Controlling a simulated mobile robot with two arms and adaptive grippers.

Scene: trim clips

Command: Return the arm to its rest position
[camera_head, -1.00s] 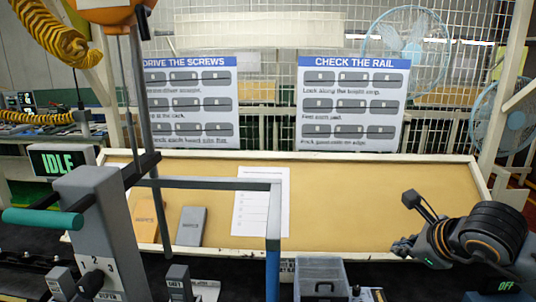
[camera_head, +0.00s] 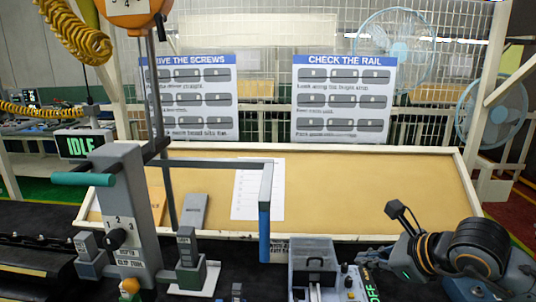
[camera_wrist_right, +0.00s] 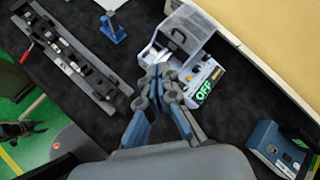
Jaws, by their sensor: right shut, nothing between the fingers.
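My right arm comes in from the right in the head view, with its dark wrist and orange-ringed joints at the lower right. The right gripper (camera_head: 374,256) points left there, partly hidden by its own wrist, in front of the tan board. In the right wrist view the right gripper (camera_wrist_right: 161,72) shows with its fingertips together and nothing between them. It is above the dark bench, and in the picture its tips overlap the near edge of a small box with a clear lid (camera_wrist_right: 183,35). My left gripper is in neither view.
The clear-lidded box (camera_head: 313,262) stands at the bench front beside a panel with knobs. A grey stand with a teal handle (camera_head: 84,179) and a blue-ended arm (camera_head: 264,230) rise at left. A rail fixture (camera_wrist_right: 75,55) lies on the bench. The tan board (camera_head: 370,190) is mostly clear.

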